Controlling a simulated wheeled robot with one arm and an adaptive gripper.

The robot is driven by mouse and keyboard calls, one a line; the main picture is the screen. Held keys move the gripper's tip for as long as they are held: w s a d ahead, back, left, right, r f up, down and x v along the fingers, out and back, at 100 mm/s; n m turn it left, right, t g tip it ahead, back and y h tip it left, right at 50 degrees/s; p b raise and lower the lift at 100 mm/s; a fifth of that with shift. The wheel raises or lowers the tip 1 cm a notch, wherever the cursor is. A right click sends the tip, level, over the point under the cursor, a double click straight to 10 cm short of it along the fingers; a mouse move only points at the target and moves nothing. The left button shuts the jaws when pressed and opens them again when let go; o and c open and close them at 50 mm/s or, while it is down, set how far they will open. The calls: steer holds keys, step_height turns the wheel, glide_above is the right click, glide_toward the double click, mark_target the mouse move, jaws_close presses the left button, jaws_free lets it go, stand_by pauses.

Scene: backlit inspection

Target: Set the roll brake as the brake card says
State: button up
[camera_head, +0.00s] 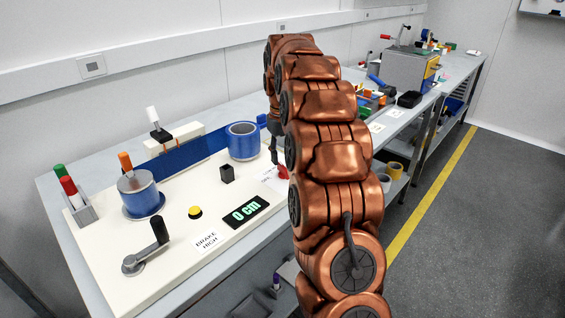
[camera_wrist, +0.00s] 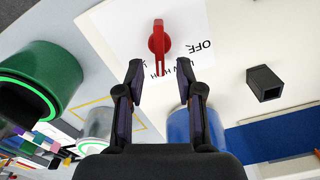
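The brake card (camera_head: 207,242) lies on the cream panel and reads "BRAKE HIGH". The red brake knob (camera_wrist: 159,38) sits on a white label (camera_wrist: 120,25) in the wrist view, its narrow end toward my gripper. "OFF" is readable right of the knob; the other lettering is partly covered by my fingers, so I cannot tell which mark the knob points at. The knob also shows in the head view (camera_head: 283,172), beside my arm. My gripper (camera_wrist: 158,78) is open and empty, its fingertips either side of the knob's narrow end, apart from it. The arm mostly hides the gripper in the head view.
The panel (camera_head: 160,285) also bears a blue roll (camera_head: 243,141), a blue web, a black block (camera_head: 227,174), a yellow button (camera_head: 195,212), a display (camera_head: 245,212) reading 0 cm and a crank (camera_head: 148,250).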

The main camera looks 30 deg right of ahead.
mark_target(282, 165)
step_height(282, 165, up, 8)
steer(key=shift+r, duration=0.15)
stand_by(0.4)
steer(key=shift+a, duration=0.1)
stand_by(0.5)
steer(key=s+a+r+n+p, duration=0.15)
steer(key=s+a+p, duration=0.25)
steer(key=s+a, duration=1.15)
steer(key=s+a+f+p, duration=0.1)
steer(key=s+a+f, duration=0.1)
steer(key=s, duration=0.5)
steer(key=s+a+f+g+p, duration=0.1)
steer(key=s+a+f, duration=0.1)
steer(key=s, duration=0.6)
steer(key=s+a+f+p, duration=0.1)
steer(key=s+a+f, duration=0.2)
steer(key=s, duration=0.5)
steer(key=shift+a+g, duration=0.4)
steer(key=shift+a, duration=0.25)
